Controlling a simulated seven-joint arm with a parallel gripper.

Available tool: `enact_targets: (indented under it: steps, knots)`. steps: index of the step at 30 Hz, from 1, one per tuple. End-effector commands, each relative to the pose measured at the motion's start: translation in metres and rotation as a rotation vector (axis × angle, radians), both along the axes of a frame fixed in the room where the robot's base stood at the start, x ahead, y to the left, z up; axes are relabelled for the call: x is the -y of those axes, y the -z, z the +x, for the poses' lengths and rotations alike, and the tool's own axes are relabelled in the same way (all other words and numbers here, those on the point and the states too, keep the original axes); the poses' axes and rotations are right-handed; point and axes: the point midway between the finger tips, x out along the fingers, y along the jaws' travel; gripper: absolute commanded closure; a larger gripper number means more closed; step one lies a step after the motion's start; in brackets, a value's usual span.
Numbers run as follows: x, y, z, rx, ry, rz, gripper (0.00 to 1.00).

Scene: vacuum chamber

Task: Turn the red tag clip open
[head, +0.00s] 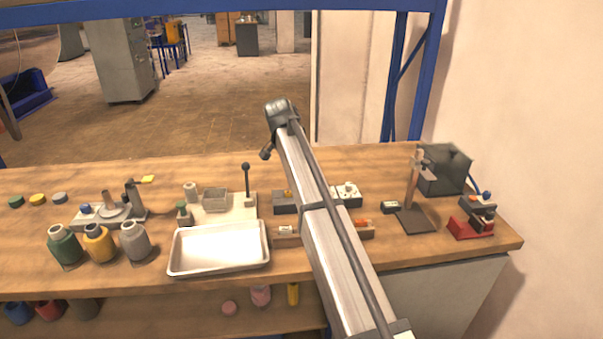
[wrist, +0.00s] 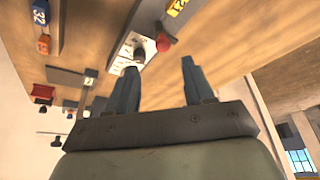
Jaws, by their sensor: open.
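In the wrist view, my gripper (wrist: 160,86) is open, with two dark fingers apart and nothing between them. Near the left finger is a white labelled panel (wrist: 126,50) with a dark knob. A red rounded piece (wrist: 163,43) sits at the panel's right edge, apart from the fingers.
A wooden bench (head: 385,162) carries an empty metal tray (head: 219,248), several jars at left, a dark stand (head: 414,220) and a red-based device (head: 468,229) at right. In the wrist view, a yellow numbered tag (wrist: 176,7), an orange one (wrist: 44,44) and a blue one (wrist: 40,12) show.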

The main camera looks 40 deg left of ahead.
Motion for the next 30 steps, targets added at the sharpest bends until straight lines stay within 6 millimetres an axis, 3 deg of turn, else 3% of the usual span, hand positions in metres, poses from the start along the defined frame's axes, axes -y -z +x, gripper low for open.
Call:
enact_targets:
  steps: [6, 12, 30]
  knots:
    - [-0.001, -0.033, -0.014, 0.001, -0.001, 0.002, 0.48]
    - [-0.001, -0.046, -0.019, 0.000, 0.000, 0.000, 0.48]
    - [-0.001, -0.049, -0.020, 0.000, 0.000, 0.000, 0.48]
